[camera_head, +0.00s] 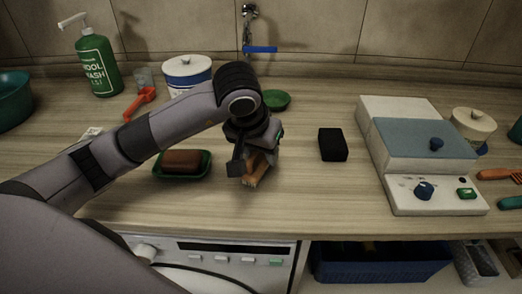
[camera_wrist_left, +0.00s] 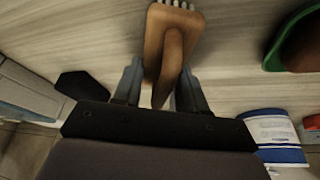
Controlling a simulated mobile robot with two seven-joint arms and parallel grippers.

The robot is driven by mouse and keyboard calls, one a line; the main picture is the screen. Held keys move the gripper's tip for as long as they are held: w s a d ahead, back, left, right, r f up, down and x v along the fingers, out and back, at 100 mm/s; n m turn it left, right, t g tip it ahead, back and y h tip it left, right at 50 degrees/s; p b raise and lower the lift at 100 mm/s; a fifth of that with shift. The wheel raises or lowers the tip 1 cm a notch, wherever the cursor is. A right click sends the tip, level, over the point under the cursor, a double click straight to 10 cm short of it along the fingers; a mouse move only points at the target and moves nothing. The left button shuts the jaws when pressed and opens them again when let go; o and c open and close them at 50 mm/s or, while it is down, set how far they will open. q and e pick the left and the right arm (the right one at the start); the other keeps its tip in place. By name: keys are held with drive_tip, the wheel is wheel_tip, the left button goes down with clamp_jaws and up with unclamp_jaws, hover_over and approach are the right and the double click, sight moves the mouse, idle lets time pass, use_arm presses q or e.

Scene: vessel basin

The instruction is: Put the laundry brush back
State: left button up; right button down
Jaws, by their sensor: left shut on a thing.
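The laundry brush (camera_head: 255,172) is wooden, with pale bristles at one end that show in the left wrist view. My left gripper (camera_head: 251,155) is shut on it, pointing down over the middle of the counter. In the left wrist view the brush (camera_wrist_left: 172,35) sits between the two fingers (camera_wrist_left: 160,88), its bristled end pointing away. I cannot tell whether the brush touches the counter. The gripper partly hides it in the head view. My right gripper is not in view.
A green dish with brown soap (camera_head: 182,162) is left of the brush. A small green dish (camera_head: 275,100) lies behind, and a black block (camera_head: 333,145) to the right. A white appliance (camera_head: 425,160) stands farther right. Bare counter (camera_head: 310,195) lies in front of the block.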

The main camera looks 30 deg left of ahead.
use_arm(q)
drive_tip(key=shift+f, duration=0.2)
drive_tip(key=shift+f+b, duration=0.1)
drive_tip(key=shift+b, duration=0.2)
drive_tip(key=o, duration=0.9)
drive_tip(key=shift+o, duration=0.2)
drive_tip(key=shift+r+p, duration=0.3)
drive_tip(key=shift+p, duration=0.1)
drive_tip(key=v, duration=1.1)
drive_tip(key=shift+r, duration=0.2)
drive_tip(key=shift+s+r, duration=0.2)
